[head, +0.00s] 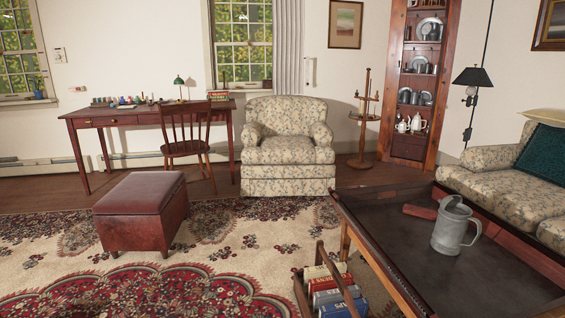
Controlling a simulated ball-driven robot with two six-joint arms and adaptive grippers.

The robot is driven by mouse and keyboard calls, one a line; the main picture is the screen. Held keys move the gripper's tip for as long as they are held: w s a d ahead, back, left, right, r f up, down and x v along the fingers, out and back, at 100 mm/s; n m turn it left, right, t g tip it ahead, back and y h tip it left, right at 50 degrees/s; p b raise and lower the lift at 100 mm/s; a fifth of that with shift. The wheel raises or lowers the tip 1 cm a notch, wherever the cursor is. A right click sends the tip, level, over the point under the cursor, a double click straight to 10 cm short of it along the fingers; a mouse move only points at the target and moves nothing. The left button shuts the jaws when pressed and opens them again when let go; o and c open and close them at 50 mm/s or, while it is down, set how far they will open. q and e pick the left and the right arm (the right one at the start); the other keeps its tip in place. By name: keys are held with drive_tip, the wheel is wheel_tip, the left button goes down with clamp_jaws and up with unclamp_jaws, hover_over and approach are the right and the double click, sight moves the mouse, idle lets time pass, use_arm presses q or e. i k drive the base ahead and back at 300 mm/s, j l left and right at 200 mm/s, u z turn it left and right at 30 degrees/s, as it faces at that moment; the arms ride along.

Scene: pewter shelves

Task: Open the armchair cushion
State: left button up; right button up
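A floral armchair (286,120) stands against the back wall near the middle of the head view, facing me. Its seat cushion (288,152) lies flat between the two armrests, above the patterned skirt. No gripper or arm shows in the head view, so nothing of mine touches the armchair.
A red leather ottoman (142,205) stands on the patterned rug (215,262), left of the armchair. A dark tray table (420,215) with a metal pitcher (453,230) fills the right front. A book rack (337,292) stands low beside it. Open rug lies toward the armchair.

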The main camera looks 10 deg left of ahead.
sight(273, 149)
drive_tip(key=i+j+u, duration=0.65)
drive_tip(key=i, duration=0.2)
drive_tip(key=i+j+u, duration=0.1)
drive_tip(key=i, duration=0.45)
drive_tip(key=i+j+u, duration=0.1)
drive_tip(key=i, duration=0.4)
